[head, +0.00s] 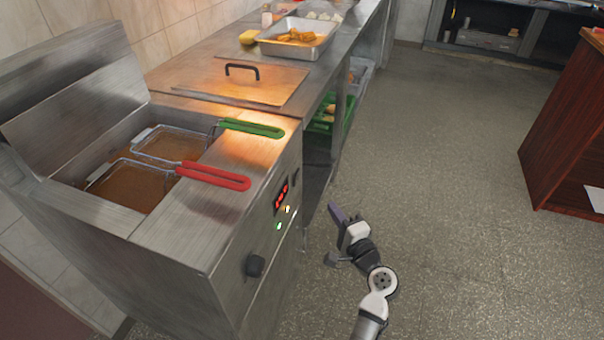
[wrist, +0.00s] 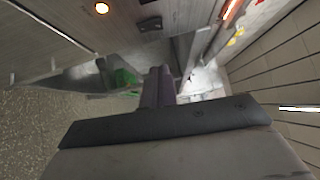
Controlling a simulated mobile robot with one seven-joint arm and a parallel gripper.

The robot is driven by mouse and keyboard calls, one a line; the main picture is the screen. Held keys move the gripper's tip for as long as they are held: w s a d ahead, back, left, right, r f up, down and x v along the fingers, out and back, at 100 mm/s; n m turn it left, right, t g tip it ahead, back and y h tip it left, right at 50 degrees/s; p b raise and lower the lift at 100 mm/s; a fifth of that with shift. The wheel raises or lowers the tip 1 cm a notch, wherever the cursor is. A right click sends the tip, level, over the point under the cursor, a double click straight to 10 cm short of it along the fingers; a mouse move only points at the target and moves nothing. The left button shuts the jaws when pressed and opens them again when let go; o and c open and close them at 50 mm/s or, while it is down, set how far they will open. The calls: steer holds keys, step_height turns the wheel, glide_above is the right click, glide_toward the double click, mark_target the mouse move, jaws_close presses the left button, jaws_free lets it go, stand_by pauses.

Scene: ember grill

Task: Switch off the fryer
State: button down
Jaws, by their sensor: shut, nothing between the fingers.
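The steel fryer (head: 190,225) stands at the left in the head view, with a green-handled basket (head: 250,128) and a red-handled basket (head: 213,176) in its oil.
A steel counter (head: 190,75) with a handled lid (head: 240,85) and a food tray (head: 300,35) extends behind the fryer. A green crate (head: 322,122) sits on the shelf below. A wooden cabinet (head: 565,120) stands at the right. The floor between is clear.

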mark_target(297, 177)
steer(key=shift+s+d+f+m, duration=0.2)
steer(key=shift+d+f+m, duration=0.1)
steer(key=shift+d+m, duration=0.15)
steer(key=s+a+p+x, duration=0.1)
steer(key=p+x, duration=0.3)
steer(key=x, duration=0.9)
steer(key=shift+s+a+r, duration=0.15)
steer(key=shift+a+r, duration=0.05)
steer(key=shift+a, duration=0.55)
steer(key=shift+a, duration=0.1)
steer(key=shift+a+r, duration=0.15)
